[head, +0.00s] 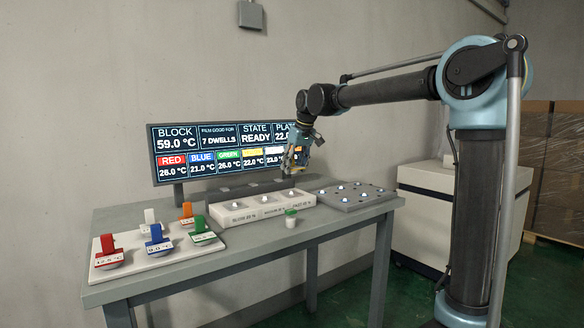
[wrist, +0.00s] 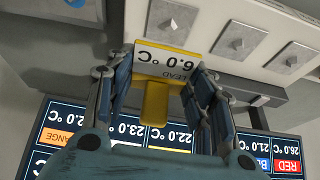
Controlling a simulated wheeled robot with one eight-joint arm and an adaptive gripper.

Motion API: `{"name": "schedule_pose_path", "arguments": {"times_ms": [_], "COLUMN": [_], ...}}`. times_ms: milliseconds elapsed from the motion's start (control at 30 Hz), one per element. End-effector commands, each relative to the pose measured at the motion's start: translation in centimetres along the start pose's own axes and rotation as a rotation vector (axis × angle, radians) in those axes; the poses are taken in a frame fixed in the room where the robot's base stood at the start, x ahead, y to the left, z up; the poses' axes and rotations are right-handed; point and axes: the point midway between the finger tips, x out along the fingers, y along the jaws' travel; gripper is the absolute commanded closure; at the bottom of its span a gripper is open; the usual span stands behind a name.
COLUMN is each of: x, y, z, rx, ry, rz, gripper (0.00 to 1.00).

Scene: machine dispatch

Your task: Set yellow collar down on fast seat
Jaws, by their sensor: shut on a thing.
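My gripper (head: 293,163) hangs over the back right part of the table. In the wrist view my gripper (wrist: 158,82) is shut on the yellow collar (wrist: 155,103), its fingers on either side of the yellow handle. The collar's white label reads 6.0 °C, with LEAD on the yellow part. The fast seat (head: 291,195) is the right-hand one of three on the pale block; its label is small. In the wrist view the fast seat (wrist: 172,19) shows beyond the collar, which appears apart from it. The collar's underside is hidden.
A white board (head: 150,262) at the left holds red, blue, white, orange and green collars. A grey plate (head: 352,205) with several pegs lies right. The display (head: 220,160) stands behind.

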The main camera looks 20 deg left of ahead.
Motion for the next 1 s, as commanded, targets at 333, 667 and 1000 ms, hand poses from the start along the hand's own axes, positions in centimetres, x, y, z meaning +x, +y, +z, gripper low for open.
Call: {"name": "schedule_pose_path", "arguments": {"times_ms": [333, 667, 1000], "x": [0.3, 2.4, 4.7], "y": [-0.7, -0.7, -0.6], "z": [-0.1, 0.8, 1.8], "rx": [-0.005, -0.005, -0.004], "ry": [0.0, 0.0, 0.0], "rz": [-0.002, -0.002, -0.001], "gripper": [0.79, 0.79, 0.79]}}
